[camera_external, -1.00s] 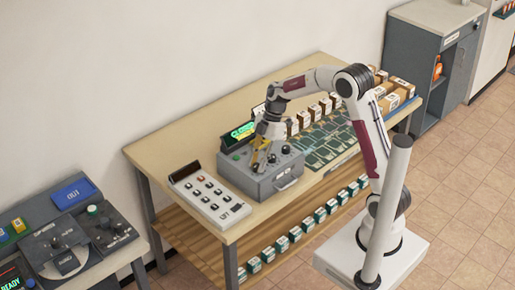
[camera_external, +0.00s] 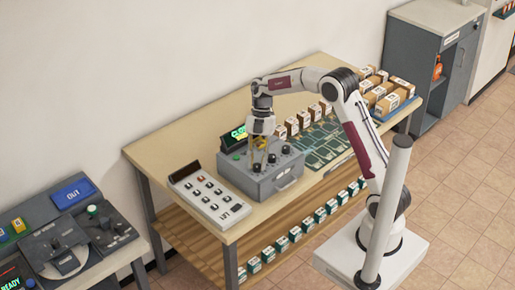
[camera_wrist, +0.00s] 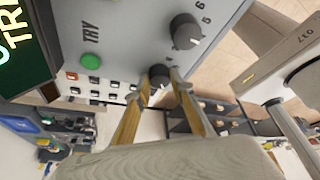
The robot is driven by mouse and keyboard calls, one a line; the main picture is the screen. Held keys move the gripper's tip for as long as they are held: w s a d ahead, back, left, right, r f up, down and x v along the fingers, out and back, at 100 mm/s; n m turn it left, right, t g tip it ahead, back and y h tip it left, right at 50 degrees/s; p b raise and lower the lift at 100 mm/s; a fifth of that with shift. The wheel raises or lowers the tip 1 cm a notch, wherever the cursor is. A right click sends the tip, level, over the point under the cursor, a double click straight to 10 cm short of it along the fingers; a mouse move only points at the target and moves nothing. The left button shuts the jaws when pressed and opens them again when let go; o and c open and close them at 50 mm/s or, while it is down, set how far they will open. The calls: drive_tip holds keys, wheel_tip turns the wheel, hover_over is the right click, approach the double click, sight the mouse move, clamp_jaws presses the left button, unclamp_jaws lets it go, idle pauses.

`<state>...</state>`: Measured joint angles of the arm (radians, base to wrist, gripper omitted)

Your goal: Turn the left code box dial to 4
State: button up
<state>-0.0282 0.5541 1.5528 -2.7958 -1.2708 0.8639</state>
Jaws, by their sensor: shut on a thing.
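The grey code box (camera_external: 238,177) stands on the wooden table, with a row of dark dials on its top. My gripper (camera_external: 259,160) points down over this top, with its yellowish fingers at the left dial. In the wrist view the fingers (camera_wrist: 158,84) are shut on the left dial (camera_wrist: 158,74), one on each side of its dark knob. The gripper hides part of this dial, and I cannot read its setting. Another dial (camera_wrist: 186,30) is close by, with a white pointer mark and printed numbers around it.
A green button (camera_wrist: 91,61) marked TRY is on the box. A display (camera_external: 234,136) with green letters stands behind it. A white keypad panel (camera_external: 210,198) lies to the left; green boards (camera_external: 325,143) and cartons (camera_external: 388,103) are to the right.

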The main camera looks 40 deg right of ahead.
drive_tip(key=shift+w+n+g+h, duration=0.1)
drive_tip(key=shift+n+g+h, duration=0.25)
drive_tip(key=shift+n, duration=0.95)
drive_tip(key=o, duration=1.1)
drive_tip(key=shift+r, duration=0.1)
drive_tip(key=shift+v, duration=0.75)
wheel_tip(320, 180, up, 8)
drive_tip(key=shift+w+d, duration=0.15)
drive_tip(key=shift+w, duration=0.05)
drive_tip(key=shift+r, duration=0.1)
